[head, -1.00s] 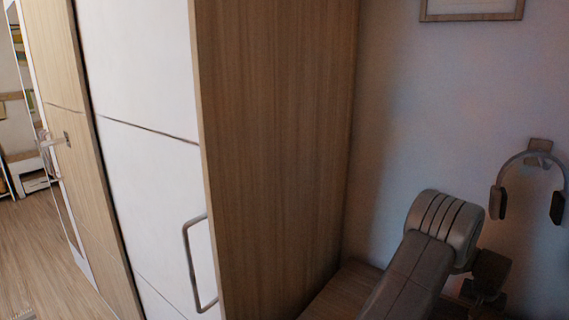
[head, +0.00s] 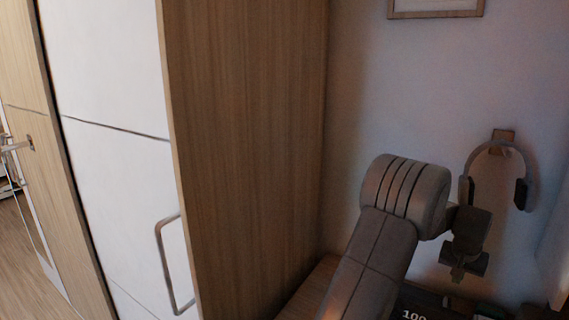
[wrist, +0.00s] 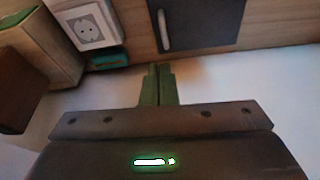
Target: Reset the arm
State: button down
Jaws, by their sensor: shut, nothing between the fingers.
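My arm (head: 372,245) rises from the bottom of the head view and bends at a grey ribbed joint. My gripper (head: 457,274) hangs to the right of that joint, near the wall and above dark items below. In the wrist view my gripper (wrist: 158,72) has its two greenish fingers together with nothing between them. The fingers point toward a wooden panel and appear clear of it.
A tall wardrobe (head: 245,140) with a white door and metal handle (head: 165,265) stands left of my arm. Headphones (head: 523,193) hang on the wall at right. A socket (wrist: 90,28), a dark drawer front (wrist: 212,22) and a white surface (wrist: 240,80) lie ahead.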

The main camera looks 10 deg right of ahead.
jog(key=p+x, duration=0.1)
jog(key=x, duration=1.1)
jog(key=shift+w, duration=0.1)
jog(key=w+a+r+h+p, duration=0.1)
jog(key=w+a+r, duration=0.2)
jog(key=r, duration=0.2)
jog(key=w+a+r+g+h+p, duration=0.1)
jog(key=w+a+r+p, duration=0.1)
jog(key=r, duration=0.4)
jog(key=shift+w+a, duration=0.35)
jog(key=shift+a, duration=0.5)
jog(key=shift+r, duration=0.1)
